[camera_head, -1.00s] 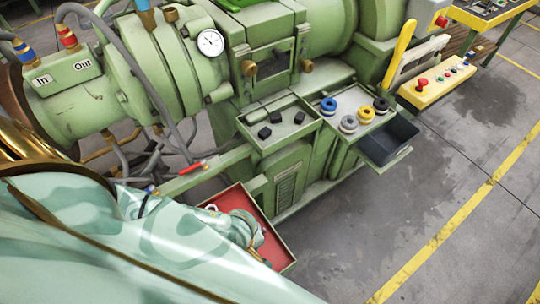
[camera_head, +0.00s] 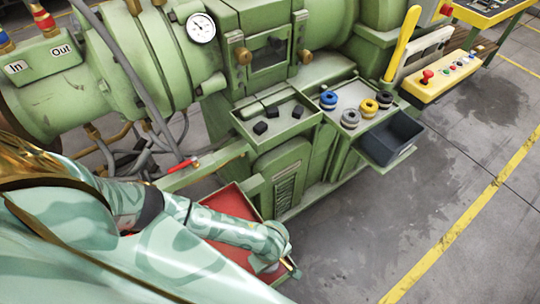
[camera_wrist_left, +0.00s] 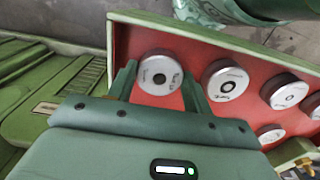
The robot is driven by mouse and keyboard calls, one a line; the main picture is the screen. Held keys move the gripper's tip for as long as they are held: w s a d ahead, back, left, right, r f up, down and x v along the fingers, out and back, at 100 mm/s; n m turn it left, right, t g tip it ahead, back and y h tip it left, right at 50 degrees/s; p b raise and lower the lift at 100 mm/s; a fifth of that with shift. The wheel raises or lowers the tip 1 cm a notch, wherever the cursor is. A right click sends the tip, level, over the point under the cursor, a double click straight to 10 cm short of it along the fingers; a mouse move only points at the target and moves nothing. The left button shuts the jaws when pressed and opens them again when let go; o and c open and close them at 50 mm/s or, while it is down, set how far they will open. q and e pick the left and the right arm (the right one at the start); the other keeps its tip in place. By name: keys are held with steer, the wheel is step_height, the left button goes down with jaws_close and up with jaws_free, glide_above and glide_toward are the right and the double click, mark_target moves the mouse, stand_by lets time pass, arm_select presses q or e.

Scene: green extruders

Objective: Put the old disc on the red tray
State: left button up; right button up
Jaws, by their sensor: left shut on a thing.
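The red tray (camera_head: 228,200) with a green rim sits low against the machine in the head view, and my left arm reaches across it. It also shows in the left wrist view (camera_wrist_left: 135,40). My left gripper (camera_head: 288,266) is over the tray's front end, its fingers mostly hidden by the hand. In the left wrist view, my left gripper (camera_wrist_left: 160,78) is shut on a silver disc (camera_wrist_left: 160,88) with a dark centre, held against the red tray background. I cannot tell whether this disc touches the tray. My right gripper is not in view.
Several other silver discs, one of them here (camera_wrist_left: 226,82), lie in the tray right of the held one. A green shelf (camera_head: 275,133) holds dark blocks. Another bears blue, grey and yellow rings (camera_head: 368,106) beside a dark bin (camera_head: 390,140). The floor at right is clear.

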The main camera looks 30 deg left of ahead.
arm_select(q)
steer(key=o, duration=1.3)
steer(key=shift+f, duration=0.1)
steer(key=shift+c, duration=0.2)
step_height(320, 180, up, 12)
steer(key=p, duration=0.6)
steer(key=shift+p, duration=0.3)
